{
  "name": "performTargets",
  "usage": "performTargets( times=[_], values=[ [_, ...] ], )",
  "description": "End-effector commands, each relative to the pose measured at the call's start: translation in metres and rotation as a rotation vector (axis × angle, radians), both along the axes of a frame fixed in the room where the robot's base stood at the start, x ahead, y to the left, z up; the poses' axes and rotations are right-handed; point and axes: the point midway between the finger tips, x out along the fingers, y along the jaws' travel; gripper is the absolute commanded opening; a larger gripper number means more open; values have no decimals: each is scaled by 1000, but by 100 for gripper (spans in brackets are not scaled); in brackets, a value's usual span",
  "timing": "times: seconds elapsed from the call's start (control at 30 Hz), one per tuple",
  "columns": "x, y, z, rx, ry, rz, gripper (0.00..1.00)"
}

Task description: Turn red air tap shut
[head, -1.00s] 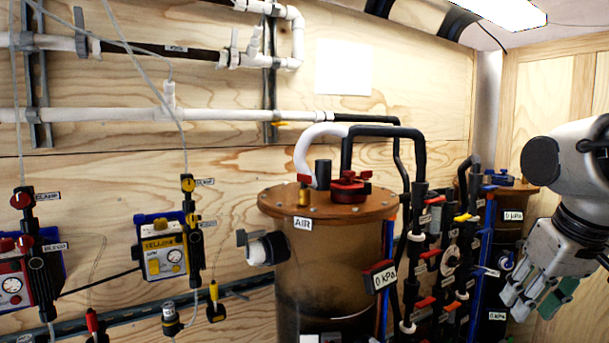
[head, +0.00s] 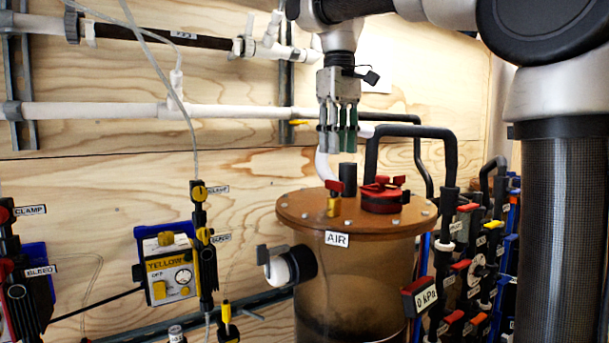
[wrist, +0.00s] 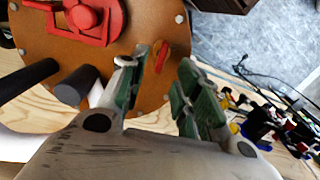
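The red air tap (head: 334,187) is a small red handle on a brass body, standing on the brown lid of the tank (head: 352,215) labelled AIR. My gripper (head: 338,150) points down above the lid, a little higher than the tap and apart from it. Its green-padded fingers are open with nothing between them. In the wrist view, the red handle (wrist: 162,56) shows beyond the gap between the fingertips (wrist: 158,72), nearer the left finger. The left finger partly covers the area around the tap's base.
A larger red fitting (head: 382,195) and a dark upright stub (head: 348,178) stand close to the tap. A black pipe (head: 412,131) arches up to the right. A yellow control box (head: 167,265) hangs on the wall at left.

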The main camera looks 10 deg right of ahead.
Motion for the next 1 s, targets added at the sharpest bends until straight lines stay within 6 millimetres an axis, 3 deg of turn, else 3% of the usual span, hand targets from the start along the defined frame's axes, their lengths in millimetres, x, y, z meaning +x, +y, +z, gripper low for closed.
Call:
performTargets(
  times=[0.13, 0.5, 0.87, 1.0],
  values=[
    [2, 3, -9, -3, 8, 7, 32],
    [1, 3, -66, -3, 6, 5, 32],
    [2, 3, -75, -2, 4, 5, 32],
    [2, 3, -75, -2, 4, 5, 10]
  ],
)
